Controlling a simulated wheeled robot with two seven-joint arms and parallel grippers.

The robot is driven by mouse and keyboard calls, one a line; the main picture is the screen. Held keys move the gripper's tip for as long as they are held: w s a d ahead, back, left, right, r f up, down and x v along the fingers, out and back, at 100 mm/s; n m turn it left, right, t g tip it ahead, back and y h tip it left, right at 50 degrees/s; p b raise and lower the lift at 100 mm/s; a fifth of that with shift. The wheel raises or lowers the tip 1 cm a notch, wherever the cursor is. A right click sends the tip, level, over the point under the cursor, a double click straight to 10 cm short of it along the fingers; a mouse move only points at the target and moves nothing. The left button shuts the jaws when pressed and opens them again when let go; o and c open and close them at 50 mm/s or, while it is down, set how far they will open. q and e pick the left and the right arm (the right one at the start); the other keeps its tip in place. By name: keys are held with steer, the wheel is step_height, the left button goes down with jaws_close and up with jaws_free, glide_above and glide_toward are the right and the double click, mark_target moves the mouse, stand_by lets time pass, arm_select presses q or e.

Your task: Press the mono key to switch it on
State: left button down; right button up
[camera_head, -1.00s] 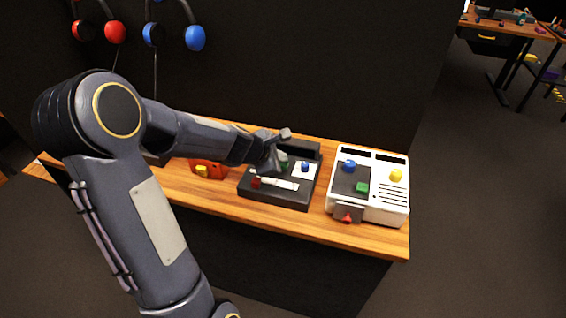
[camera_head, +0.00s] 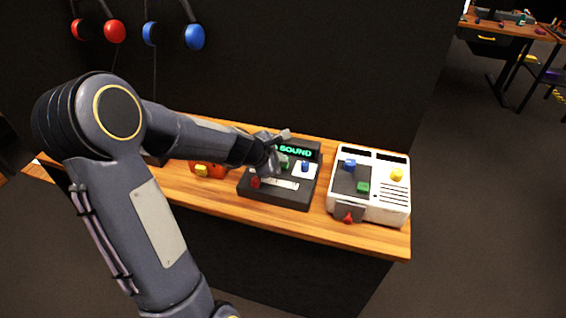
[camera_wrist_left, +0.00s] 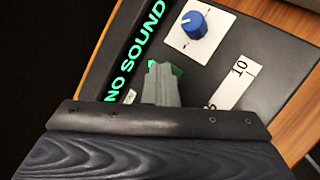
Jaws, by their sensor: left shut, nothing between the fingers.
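The black panel (camera_head: 275,202) on the wooden counter has a lit green display (camera_head: 295,151). In the left wrist view the display (camera_wrist_left: 136,48) shows "NO SOUND", and its start may be hidden. A green key (camera_wrist_left: 178,69) shows just behind my left fingertips, partly covered by them; it also shows in the head view (camera_head: 286,164). My left gripper (camera_wrist_left: 160,72) is shut and empty, with its tips at the green key. Whether they touch it I cannot tell. It reaches over the panel in the head view (camera_head: 277,161). My right gripper is not in view.
The panel also has a blue knob (camera_head: 305,166), a red slider handle (camera_head: 255,182) and a white scale (camera_head: 283,184). A white device (camera_head: 390,214) stands to the right, and an orange device (camera_head: 212,171) to the left. Headphones hang on the dark wall behind.

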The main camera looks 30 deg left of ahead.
arm_select(q)
steer(key=shift+r+p, duration=0.3)
steer(key=shift+p, duration=0.05)
steer(key=shift+r, duration=0.1)
step_height(320, 180, up, 6)
steer(key=p, duration=0.6)
stand_by(0.4)
